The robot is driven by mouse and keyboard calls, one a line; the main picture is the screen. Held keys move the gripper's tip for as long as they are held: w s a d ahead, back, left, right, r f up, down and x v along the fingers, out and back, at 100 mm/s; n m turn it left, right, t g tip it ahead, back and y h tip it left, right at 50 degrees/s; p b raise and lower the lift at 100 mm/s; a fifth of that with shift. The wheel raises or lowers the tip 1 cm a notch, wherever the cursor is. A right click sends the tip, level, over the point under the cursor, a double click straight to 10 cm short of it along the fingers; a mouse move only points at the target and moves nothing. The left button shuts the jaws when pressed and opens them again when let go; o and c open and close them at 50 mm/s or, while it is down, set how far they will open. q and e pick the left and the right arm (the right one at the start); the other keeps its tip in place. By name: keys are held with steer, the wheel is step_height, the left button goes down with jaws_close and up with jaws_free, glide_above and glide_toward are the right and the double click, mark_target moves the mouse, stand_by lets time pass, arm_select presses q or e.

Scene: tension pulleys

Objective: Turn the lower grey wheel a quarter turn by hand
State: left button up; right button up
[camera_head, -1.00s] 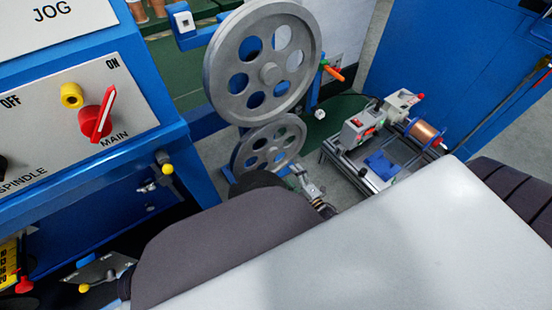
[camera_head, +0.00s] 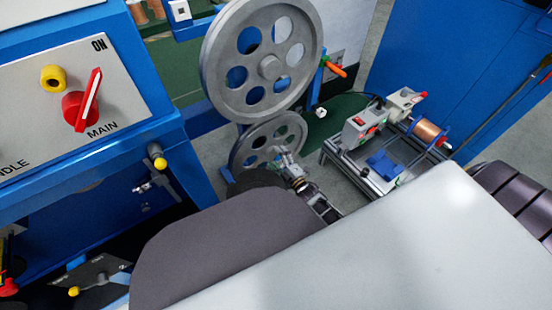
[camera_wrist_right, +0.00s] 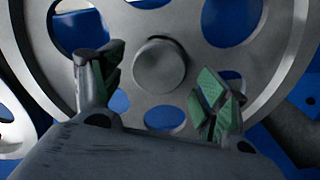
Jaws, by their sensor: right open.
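The lower grey wheel (camera_head: 262,143) sits below the larger upper grey wheel (camera_head: 262,60) on a blue frame. It has round holes and a central hub, and my right gripper and arm hide its lower part. My right gripper (camera_head: 284,156) is in front of the lower wheel, over its lower right part. In the right wrist view, the open fingers of my right gripper (camera_wrist_right: 160,88) stand either side of a grey wheel's hub (camera_wrist_right: 159,66), with the holed disc (camera_wrist_right: 200,20) behind. Whether the fingers touch the wheel I cannot tell. My left gripper is not in view.
A blue control cabinet with a red MAIN switch (camera_head: 82,100) stands at the left. A small bench unit with a copper spool (camera_head: 425,132) is at the right. An orange-handled lever (camera_head: 335,69) sticks out beside the upper wheel.

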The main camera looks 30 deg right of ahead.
steer(key=shift+w, duration=0.35)
steer(key=shift+c, duration=0.5)
steer(key=c, duration=1.3)
steer(key=shift+c, duration=0.2)
steer(key=shift+r+m, duration=0.1)
steer(key=shift+m, duration=0.2)
